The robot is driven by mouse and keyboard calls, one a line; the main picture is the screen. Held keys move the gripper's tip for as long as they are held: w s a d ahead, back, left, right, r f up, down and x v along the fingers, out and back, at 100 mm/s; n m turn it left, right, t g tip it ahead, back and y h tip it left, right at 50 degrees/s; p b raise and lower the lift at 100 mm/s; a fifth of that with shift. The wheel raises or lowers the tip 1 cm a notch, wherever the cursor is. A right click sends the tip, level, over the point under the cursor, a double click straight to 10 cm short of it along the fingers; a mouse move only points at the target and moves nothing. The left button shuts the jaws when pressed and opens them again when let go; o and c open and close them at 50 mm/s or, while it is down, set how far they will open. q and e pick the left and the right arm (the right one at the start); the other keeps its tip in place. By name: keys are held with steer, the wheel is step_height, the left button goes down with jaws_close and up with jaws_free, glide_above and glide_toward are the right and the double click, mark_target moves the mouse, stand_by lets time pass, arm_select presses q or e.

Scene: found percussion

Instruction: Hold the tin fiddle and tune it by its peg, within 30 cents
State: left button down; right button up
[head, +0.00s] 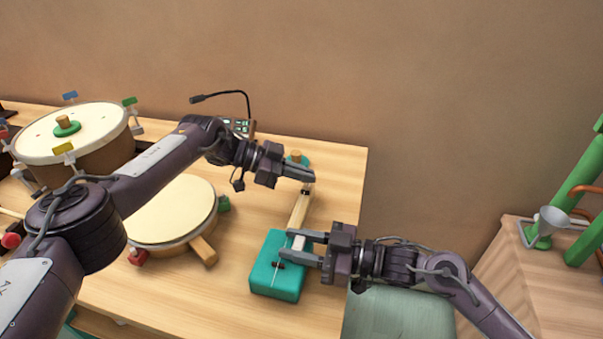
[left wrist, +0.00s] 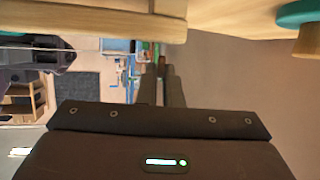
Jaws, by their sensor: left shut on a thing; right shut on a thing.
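The tin fiddle is a teal box body (head: 272,284) with a pale wooden neck (head: 299,212), on the table near its right edge. My right gripper (head: 281,250) is shut on the fiddle where the neck meets the body, one finger on each side. My left gripper (head: 308,178) is at the far end of the neck, shut on the small dark peg (head: 306,190). The fingers partly hide the peg, so its angle cannot be read. In the left wrist view the jaws (left wrist: 168,82) show as dark fingers, and the peg cannot be made out.
A teal disc with a wooden knob (head: 296,155) sits just beyond the left gripper. A microphone on a bent stand (head: 240,94) and a small device with a lit display (head: 238,126) stand behind. A flat drum (head: 170,212) and a taller drum (head: 75,130) fill the left side.

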arm_select(q)
steer(key=shift+w+f+m+g, duration=0.1)
steer(key=shift+f+m+g, duration=0.25)
steer(key=shift+g, duration=0.25)
arm_select(e)
steer(key=shift+s+a, duration=0.15)
steer(key=shift+s, duration=0.05)
arm_select(q)
steer(key=shift+r+m+g, duration=0.25)
steer(key=shift+m+g, duration=0.05)
steer(key=shift+m, duration=0.15)
steer(key=c, duration=1.6)
jaws_free()
steer(key=shift+r, duration=0.1)
arm_select(e)
steer(key=shift+w, duration=0.15)
arm_select(q)
steer(key=shift+a, duration=0.1)
steer(key=v, duration=1.2)
steer(key=shift+r, duration=0.15)
arm_select(e)
steer(key=o, duration=1.3)
steer(key=shift+c, duration=0.2)
